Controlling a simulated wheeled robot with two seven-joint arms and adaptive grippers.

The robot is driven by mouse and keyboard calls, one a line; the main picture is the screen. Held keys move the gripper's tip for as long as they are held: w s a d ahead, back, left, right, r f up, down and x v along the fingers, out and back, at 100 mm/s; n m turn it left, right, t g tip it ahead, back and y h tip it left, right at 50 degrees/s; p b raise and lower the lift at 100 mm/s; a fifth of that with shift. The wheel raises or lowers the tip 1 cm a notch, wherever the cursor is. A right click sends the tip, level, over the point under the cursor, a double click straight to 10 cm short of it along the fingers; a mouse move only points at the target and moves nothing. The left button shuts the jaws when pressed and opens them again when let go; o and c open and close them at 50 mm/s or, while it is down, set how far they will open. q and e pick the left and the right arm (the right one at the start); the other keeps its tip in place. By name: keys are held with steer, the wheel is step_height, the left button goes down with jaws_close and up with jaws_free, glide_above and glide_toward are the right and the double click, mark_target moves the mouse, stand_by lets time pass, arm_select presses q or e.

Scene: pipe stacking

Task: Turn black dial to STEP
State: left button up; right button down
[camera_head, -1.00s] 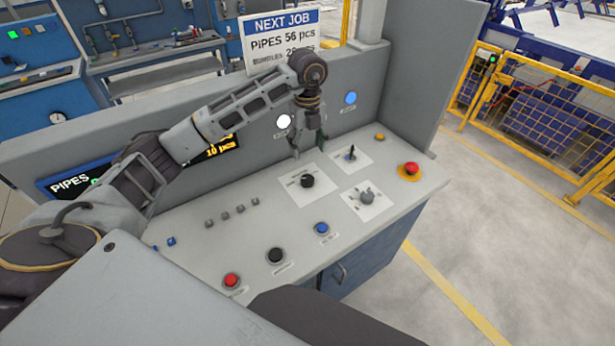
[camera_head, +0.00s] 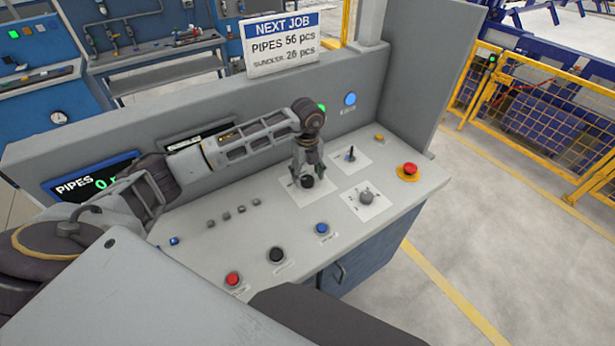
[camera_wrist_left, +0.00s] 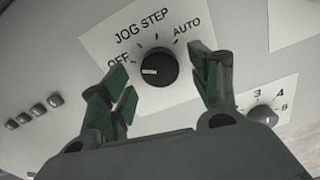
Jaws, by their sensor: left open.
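The black dial (camera_head: 307,182) sits on a white plate on the grey console, and in the wrist view the black dial (camera_wrist_left: 158,66) shows a white mark at its left side, toward OFF. The labels OFF, JOG, STEP and AUTO arc around it; STEP (camera_wrist_left: 155,19) is above the dial. My left gripper (camera_head: 307,175) is open and points down over the dial. In the left wrist view its dark green fingers (camera_wrist_left: 160,75) stand on either side of the dial with visible gaps. My right gripper is not in view.
A grey selector (camera_head: 366,198) and a small lever switch (camera_head: 351,154) are close to the right. A red mushroom button (camera_head: 410,168) is farther right. Red (camera_head: 233,279), black (camera_head: 276,255) and blue (camera_head: 321,228) buttons line the front. A back panel (camera_head: 370,118) rises behind.

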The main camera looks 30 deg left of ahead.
arm_select(q)
steer(key=shift+f, duration=1)
steer(key=c, duration=1)
